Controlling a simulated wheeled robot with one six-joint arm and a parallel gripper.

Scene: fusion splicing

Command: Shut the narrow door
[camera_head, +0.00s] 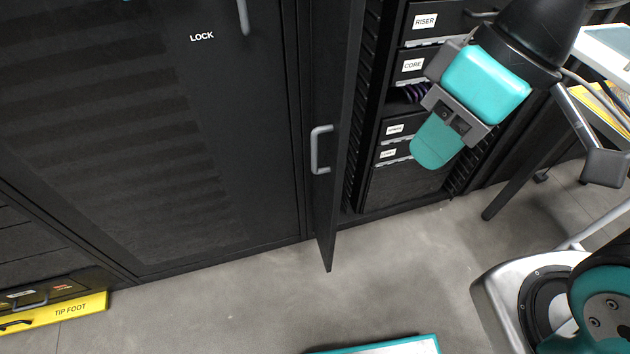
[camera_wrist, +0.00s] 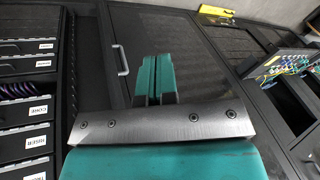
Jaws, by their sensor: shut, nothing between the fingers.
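The narrow door (camera_head: 328,215) is black and stands ajar, swung out from the rack cabinet, with its lower corner out over the floor. Its grey bar handle (camera_head: 320,150) faces left in the head view. My gripper (camera_head: 432,150) has teal fingers, pressed together and empty. It is to the right of the door, in front of the open rack bay, and appears apart from the door. In the wrist view the shut fingers (camera_wrist: 153,80) point toward dark panels, and a grey handle (camera_wrist: 121,60) shows to their left.
The open bay holds labelled units, among them RISER (camera_head: 425,20) and CORE (camera_head: 412,66). A wide closed door (camera_head: 130,130) marked LOCK is at left. A yellow TIP FOOT drawer (camera_head: 70,310) is low at left. A table leg (camera_head: 515,190) stands at right.

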